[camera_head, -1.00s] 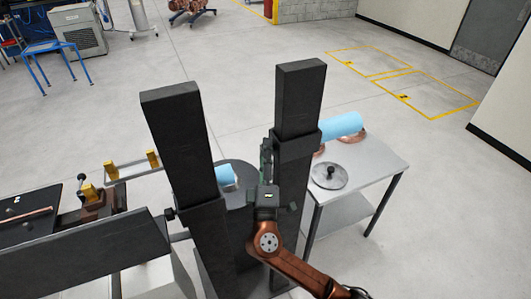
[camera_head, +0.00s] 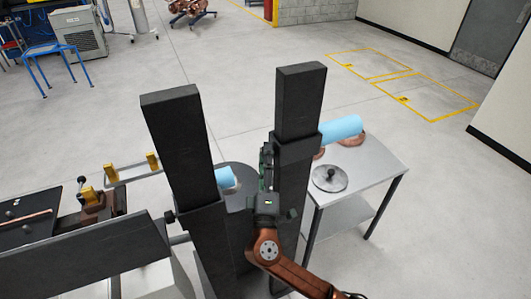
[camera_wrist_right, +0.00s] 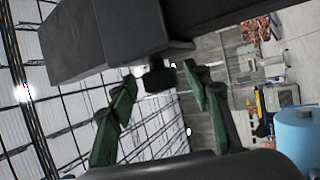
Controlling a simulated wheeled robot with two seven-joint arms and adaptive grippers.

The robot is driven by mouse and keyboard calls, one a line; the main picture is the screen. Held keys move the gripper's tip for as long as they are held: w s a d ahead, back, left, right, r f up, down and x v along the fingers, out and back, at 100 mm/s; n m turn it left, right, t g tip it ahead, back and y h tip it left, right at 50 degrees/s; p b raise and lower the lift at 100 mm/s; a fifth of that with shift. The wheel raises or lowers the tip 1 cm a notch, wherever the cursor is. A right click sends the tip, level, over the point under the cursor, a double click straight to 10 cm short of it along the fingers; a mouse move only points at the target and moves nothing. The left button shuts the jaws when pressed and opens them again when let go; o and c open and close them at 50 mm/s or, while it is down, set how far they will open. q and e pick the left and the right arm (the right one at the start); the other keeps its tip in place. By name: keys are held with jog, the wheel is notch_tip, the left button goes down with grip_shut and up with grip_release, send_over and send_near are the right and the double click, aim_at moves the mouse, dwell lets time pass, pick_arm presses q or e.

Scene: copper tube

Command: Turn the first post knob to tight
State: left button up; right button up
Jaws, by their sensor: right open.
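Two tall black posts stand in the middle of the head view, the left post (camera_head: 180,145) and the right post (camera_head: 300,100), each with a black collar. A small dark knob (camera_head: 170,215) sticks out of the left post's collar. My right gripper (camera_head: 266,155) is at the left side of the right post's collar (camera_head: 294,150), its green fingers pointing up in the picture. In the right wrist view a black knob (camera_wrist_right: 159,77) sits between the tips of the open green fingers, with gaps on both sides. This knob is hidden in the head view. My left gripper is out of view.
A light blue cylinder (camera_head: 340,129) lies behind the right post. A grey table (camera_head: 375,165) with a round lidded disc (camera_head: 329,179) stands to the right. A bench with a clamp-like fixture (camera_head: 95,200) is at the left.

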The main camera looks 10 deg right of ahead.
jog(key=v, duration=1.1)
